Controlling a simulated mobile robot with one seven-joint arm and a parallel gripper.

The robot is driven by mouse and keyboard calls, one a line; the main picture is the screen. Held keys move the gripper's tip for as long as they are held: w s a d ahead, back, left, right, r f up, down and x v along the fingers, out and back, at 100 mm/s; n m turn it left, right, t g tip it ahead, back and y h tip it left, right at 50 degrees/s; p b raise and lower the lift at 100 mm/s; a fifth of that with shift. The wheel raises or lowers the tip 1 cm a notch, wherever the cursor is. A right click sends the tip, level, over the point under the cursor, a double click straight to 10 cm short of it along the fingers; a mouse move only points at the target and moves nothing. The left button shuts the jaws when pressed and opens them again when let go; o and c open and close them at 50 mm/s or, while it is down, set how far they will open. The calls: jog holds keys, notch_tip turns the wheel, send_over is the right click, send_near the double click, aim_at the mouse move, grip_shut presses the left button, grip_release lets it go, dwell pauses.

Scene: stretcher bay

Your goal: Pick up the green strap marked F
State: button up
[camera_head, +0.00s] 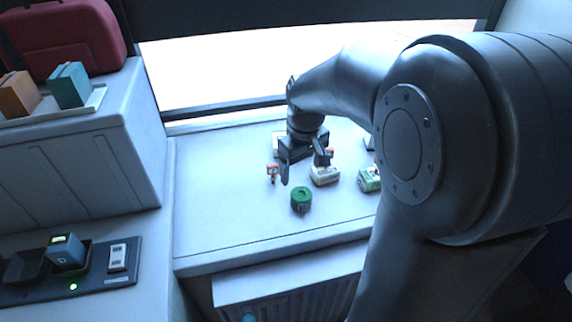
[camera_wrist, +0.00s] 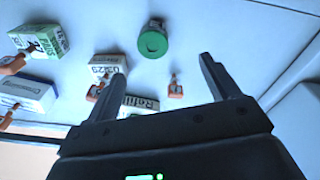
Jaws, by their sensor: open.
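A rolled green strap (camera_head: 301,199) lies on the pale counter, near its front edge. In the wrist view, the green strap (camera_wrist: 154,42) shows as a round coil with a small hub, beyond the fingertips and roughly between them. A faint mark is on its side, but I cannot read its letter. My gripper (camera_head: 303,169) is above the counter, behind the strap in the head view, and apart from it. In the wrist view, my gripper (camera_wrist: 163,67) has its two fingers spread wide with nothing held between them.
A cream box (camera_head: 324,176) and a green-and-white box (camera_head: 369,180) stand right of the strap. A raised cabinet (camera_head: 95,155) bounds the left side. Counter left of the strap is clear.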

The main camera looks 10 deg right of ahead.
aim_at(302, 193)
jog(key=shift+n+g, duration=0.3)
jog(key=shift+g, duration=0.1)
jog(key=w+f, duration=0.2)
jog(key=f, duration=0.1)
jog(key=shift+w+d+f, duration=0.15)
jog(key=shift+w+d, duration=0.15)
jog(key=shift+d, duration=0.1)
jog(key=shift+f, duration=0.3)
notch_tip(302, 193, down, 5)
jog(key=shift+f, duration=0.1)
jog(key=shift+d+f, duration=0.15)
jog(key=shift+f, duration=1.15)
jog(key=shift+d+f, duration=0.15)
jog(key=shift+f, duration=1.15)
jog(key=c, duration=1.1)
jog(key=shift+r, duration=0.15)
